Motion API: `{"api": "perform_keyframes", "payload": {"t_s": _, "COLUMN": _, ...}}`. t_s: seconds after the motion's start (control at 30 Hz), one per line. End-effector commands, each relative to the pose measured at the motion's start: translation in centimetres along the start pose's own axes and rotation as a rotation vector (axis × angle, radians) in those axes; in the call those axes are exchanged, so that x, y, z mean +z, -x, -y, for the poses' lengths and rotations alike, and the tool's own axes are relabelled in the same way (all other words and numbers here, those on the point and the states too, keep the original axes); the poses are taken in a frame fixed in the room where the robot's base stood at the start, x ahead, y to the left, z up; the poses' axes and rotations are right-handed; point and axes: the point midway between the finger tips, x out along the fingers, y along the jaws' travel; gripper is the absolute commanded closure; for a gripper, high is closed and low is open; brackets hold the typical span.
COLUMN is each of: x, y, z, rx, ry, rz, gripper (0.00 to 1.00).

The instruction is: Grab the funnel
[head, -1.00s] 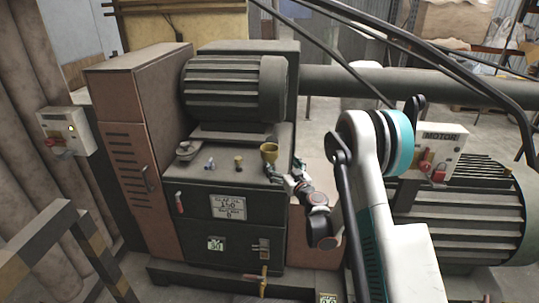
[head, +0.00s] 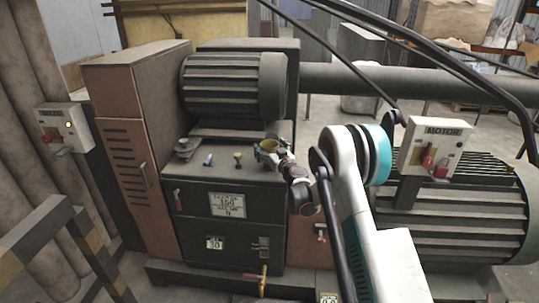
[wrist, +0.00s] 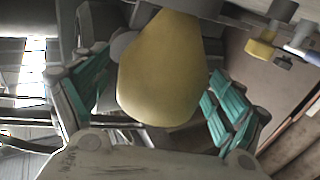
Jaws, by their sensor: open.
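The funnel (head: 270,146) is a yellow, cup-shaped piece on the dark top of the machine cabinet. Its lower part is hidden behind my gripper in the head view. In the wrist view the funnel (wrist: 162,75) is large and sits between the two spread fingers. My gripper (head: 268,153) is open around it, with one teal-padded finger on each side. In the wrist view my gripper (wrist: 155,95) shows gaps between both pads and the funnel, so it is not clamped.
A small yellow-topped piece (head: 238,159), a blue piece (head: 208,160) and a grey part (head: 185,147) stand left of the funnel on the cabinet top. The ribbed motor (head: 235,85) rises close behind. A motor switch box (head: 436,148) stands to the right.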

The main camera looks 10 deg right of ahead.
Motion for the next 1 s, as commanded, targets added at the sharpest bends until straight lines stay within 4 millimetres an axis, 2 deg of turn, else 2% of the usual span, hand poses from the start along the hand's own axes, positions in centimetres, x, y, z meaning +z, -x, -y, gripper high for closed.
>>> {"api": "perform_keyframes", "payload": {"t_s": 0.2, "x": 0.0, "y": 0.0, "z": 0.0, "rx": 0.000, "ry": 0.000, "rz": 0.000, "gripper": 0.14}}
{"api": "perform_keyframes", "payload": {"t_s": 0.4, "x": 0.0, "y": 0.0, "z": 0.0, "rx": -0.001, "ry": 0.000, "rz": 0.000, "gripper": 0.59}}
{"api": "perform_keyframes", "payload": {"t_s": 0.43, "x": 0.0, "y": 0.0, "z": 0.0, "rx": -0.001, "ry": 0.000, "rz": 0.000, "gripper": 0.61}}
{"api": "perform_keyframes", "payload": {"t_s": 0.77, "x": -0.1, "y": 0.0, "z": 0.0, "rx": -0.001, "ry": 0.000, "rz": 0.000, "gripper": 0.61}}
{"api": "perform_keyframes", "payload": {"t_s": 1.0, "x": -1.7, "y": 0.0, "z": 0.0, "rx": -0.001, "ry": 0.000, "rz": 0.000, "gripper": 0.61}}
